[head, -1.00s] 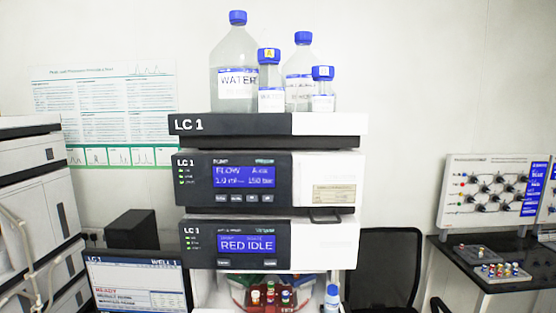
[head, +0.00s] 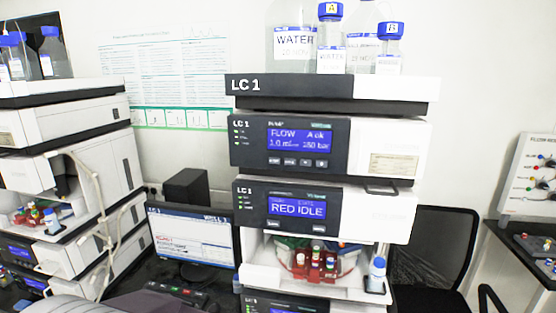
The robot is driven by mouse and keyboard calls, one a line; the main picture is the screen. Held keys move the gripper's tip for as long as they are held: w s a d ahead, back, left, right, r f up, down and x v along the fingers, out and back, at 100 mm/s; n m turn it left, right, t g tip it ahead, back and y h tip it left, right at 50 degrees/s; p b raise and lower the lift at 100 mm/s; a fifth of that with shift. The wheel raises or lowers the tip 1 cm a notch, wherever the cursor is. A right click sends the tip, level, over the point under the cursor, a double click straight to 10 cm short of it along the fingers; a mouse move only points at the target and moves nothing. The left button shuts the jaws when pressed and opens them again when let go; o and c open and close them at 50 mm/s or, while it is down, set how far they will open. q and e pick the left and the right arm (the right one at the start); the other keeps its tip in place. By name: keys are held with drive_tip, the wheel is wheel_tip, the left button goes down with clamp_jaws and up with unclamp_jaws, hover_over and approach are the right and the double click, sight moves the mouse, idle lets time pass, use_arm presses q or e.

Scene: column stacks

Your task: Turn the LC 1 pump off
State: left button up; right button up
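The LC 1 pump module (head: 330,148) sits in the middle of the column stack, under the solvent tray. Its blue display (head: 299,140) reads FLOW, 1.0 ml and a bar figure that looks like 150 or 160, with "A" beside it. A row of small dark buttons (head: 297,162) lies under the display. Green lights (head: 236,132) glow at its left. Neither gripper is in view. A pale grey rounded shape at the bottom left edge may be part of my arm.
The LC 1 solvent tray (head: 335,88) carries WATER (head: 294,45) and other bottles. Below the pump, a module (head: 325,210) reads RED IDLE, above a bay with a vial rack (head: 315,264). A monitor (head: 193,238) and second stack (head: 60,145) stand left. A chair (head: 435,250) is right.

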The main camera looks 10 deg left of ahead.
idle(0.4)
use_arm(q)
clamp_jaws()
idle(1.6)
